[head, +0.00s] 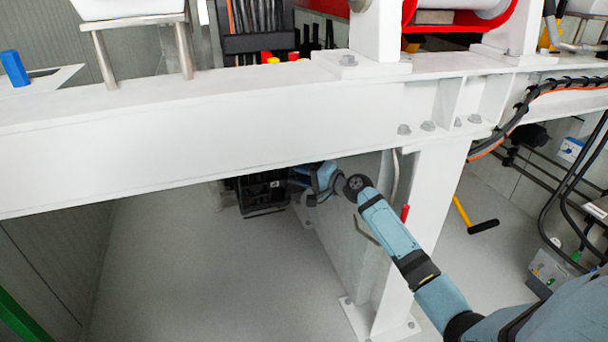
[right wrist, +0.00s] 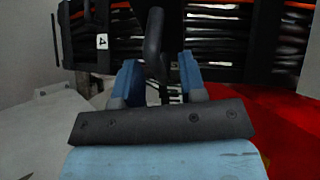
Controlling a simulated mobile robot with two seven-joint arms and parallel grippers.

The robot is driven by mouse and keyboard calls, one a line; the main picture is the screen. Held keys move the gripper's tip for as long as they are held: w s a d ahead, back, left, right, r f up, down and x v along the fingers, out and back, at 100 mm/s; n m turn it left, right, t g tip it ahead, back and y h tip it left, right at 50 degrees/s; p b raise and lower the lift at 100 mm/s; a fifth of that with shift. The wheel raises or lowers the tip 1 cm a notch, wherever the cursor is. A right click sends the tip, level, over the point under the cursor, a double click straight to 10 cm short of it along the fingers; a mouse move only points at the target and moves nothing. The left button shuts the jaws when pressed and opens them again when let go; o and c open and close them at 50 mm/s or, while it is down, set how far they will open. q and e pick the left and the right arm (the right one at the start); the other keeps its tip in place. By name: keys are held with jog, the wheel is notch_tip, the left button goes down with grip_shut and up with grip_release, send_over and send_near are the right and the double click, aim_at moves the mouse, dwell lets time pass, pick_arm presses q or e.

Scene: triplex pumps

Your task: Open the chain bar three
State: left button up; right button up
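My right arm reaches under the white beam, and my right gripper (head: 303,179) is beside a dark rack-like unit below it, partly hidden by the beam. In the right wrist view the gripper's two blue fingers (right wrist: 160,82) are apart. A dark, rounded upright bar (right wrist: 154,45) shows between them, with gaps on both sides; I cannot tell whether it is chain bar three or how deep it sits between the fingers. A bent grey rod (head: 366,230) stands out beside the white leg. My left gripper is not in view.
The thick white beam (head: 200,130) crosses above my right arm, and its bolted leg (head: 425,210) stands close beside it. Black hoses (head: 520,110) hang at right. A yellow and black T-shaped handle (head: 470,216) is right of the leg. The grey floor (head: 210,275) below is clear.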

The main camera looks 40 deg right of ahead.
jog(key=a+h+p, duration=0.1)
jog(key=p, duration=0.1)
jog(key=r+m+h+p, duration=0.1)
jog(key=p, duration=0.1)
jog(key=shift+w+a+m+t+p, duration=0.3)
jog(key=shift+w+a+t, duration=0.1)
jog(key=v, duration=0.7)
jog(key=s+a+r+n+g+p, duration=0.2)
jog(key=s+a+r+n+p, duration=0.2)
jog(key=s+a+p, duration=0.5)
jog(key=s+a+r+n+g+h+p, duration=0.1)
jog(key=s+a+r+n+g+p, duration=0.1)
jog(key=s+a+r+n+p, duration=0.2)
jog(key=s+a+n+p, duration=0.3)
jog(key=s+a+p, duration=0.2)
jog(key=p, duration=1)
jog(key=shift+s+n+g, duration=0.3)
jog(key=shift+s+g, duration=0.1)
jog(key=shift+s, duration=1.2)
